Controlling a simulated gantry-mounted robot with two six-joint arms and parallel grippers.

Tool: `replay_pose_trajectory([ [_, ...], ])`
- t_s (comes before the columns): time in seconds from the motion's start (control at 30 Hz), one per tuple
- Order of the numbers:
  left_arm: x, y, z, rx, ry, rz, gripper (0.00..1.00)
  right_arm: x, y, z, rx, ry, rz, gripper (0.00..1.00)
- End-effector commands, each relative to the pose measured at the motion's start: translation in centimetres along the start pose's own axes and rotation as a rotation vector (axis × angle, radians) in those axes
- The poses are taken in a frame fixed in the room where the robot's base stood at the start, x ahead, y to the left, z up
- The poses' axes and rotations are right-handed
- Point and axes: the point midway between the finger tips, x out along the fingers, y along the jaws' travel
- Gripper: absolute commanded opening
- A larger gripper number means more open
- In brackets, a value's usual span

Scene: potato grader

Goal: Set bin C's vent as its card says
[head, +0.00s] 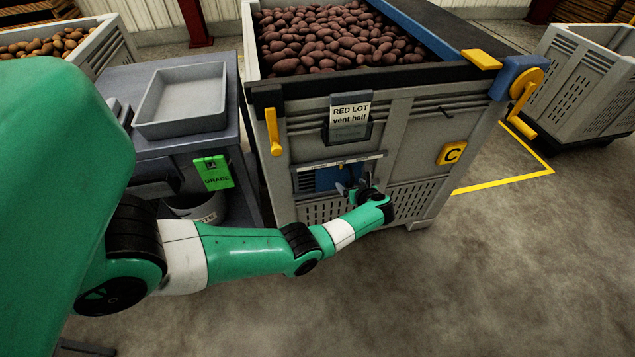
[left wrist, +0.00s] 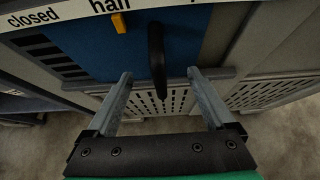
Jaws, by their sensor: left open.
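Bin C (head: 400,130) is a grey slatted crate full of red potatoes. Its card (head: 349,114) reads "RED LOT vent half". Below it, the vent's blue shutter (head: 325,179) sits under a label strip (head: 316,163). In the left wrist view the blue shutter (left wrist: 185,40) has an upright black handle (left wrist: 157,60), and dark slots show left of it. A yellow pointer (left wrist: 119,22) stands just under "half"; "closed" is further left. My left gripper (head: 355,186) is open, its fingers (left wrist: 163,100) on either side of the handle's lower part, with gaps visible.
A yellow lever (head: 272,131) hangs at the bin's left, and a yellow crank (head: 524,100) sits at its right corner. A grey cart (head: 228,105) with a tray (head: 182,128) and green tag (head: 214,172) stands close left. Bare floor (head: 480,270) lies in front.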

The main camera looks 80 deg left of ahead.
Motion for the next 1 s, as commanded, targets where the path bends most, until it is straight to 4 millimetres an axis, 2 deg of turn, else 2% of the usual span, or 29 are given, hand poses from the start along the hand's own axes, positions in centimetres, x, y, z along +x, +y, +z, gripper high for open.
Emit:
replay_pose_trajectory([
  [0.17,-0.6,0.0,0.2,0.001,0.0,-0.001,0.88,0.5,0.0,-0.4,0.0,0.0,0.0,0.88],
  [0.73,-8.4,0.0,0.4,0.002,0.0,-0.001,0.88,5.0,0.0,-4.6,0.0,0.0,0.0,0.88],
  [1.0,-9.2,0.0,0.1,0.0,0.0,0.0,0.88,5.2,0.0,-4.8,0.0,0.0,0.0,0.88],
])
